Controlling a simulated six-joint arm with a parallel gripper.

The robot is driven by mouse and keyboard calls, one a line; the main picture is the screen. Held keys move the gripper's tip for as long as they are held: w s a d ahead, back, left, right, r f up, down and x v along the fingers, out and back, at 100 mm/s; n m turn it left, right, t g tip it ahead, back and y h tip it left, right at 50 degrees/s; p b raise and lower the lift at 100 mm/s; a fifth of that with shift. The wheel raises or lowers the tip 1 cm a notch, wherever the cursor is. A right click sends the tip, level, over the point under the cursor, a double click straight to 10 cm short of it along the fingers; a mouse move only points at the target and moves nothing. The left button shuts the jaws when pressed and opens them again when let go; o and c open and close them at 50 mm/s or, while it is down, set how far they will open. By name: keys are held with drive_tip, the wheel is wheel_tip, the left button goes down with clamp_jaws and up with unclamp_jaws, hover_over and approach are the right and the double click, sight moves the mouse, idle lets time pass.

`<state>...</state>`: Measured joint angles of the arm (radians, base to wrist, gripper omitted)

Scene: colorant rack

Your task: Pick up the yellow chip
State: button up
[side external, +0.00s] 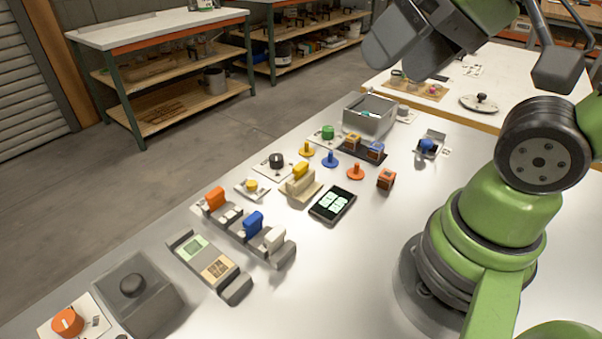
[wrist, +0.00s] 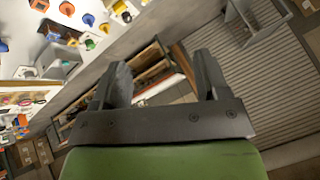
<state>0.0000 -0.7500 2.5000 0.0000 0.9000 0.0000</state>
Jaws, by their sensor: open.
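A small yellow block (side external: 300,172), which looks like the yellow chip, sits upright in a beige holder (side external: 303,189) in the middle of the table in the side external view. In the wrist view, small yellow spots show among the table items at top left, but I cannot tell which is the chip. My gripper (wrist: 160,63) is open, with both dark fingers apart and nothing between them. It points away from the chip, toward the shelves and the shutter. In the side external view my arm is high at the top right, clear of the chip.
A grey rack (side external: 277,255) with orange, blue and white pieces stands left of the holder. A dark tablet (side external: 333,204) lies close on its right. Yellow, blue and orange pegs (side external: 356,172) stand behind. A grey bin (side external: 369,117) is farther back. Bare table lies nearer my base.

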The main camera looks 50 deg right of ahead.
drive_tip(key=n+g+h, duration=0.2)
drive_tip(key=n+g, duration=0.2)
drive_tip(key=g, duration=0.3)
hover_over(301, 165)
wheel_tip(301, 165, down, 21)
drive_tip(key=shift+w+f, duration=0.1)
drive_tip(key=shift+f, duration=2.8)
drive_tip(key=shift+c, duration=0.5)
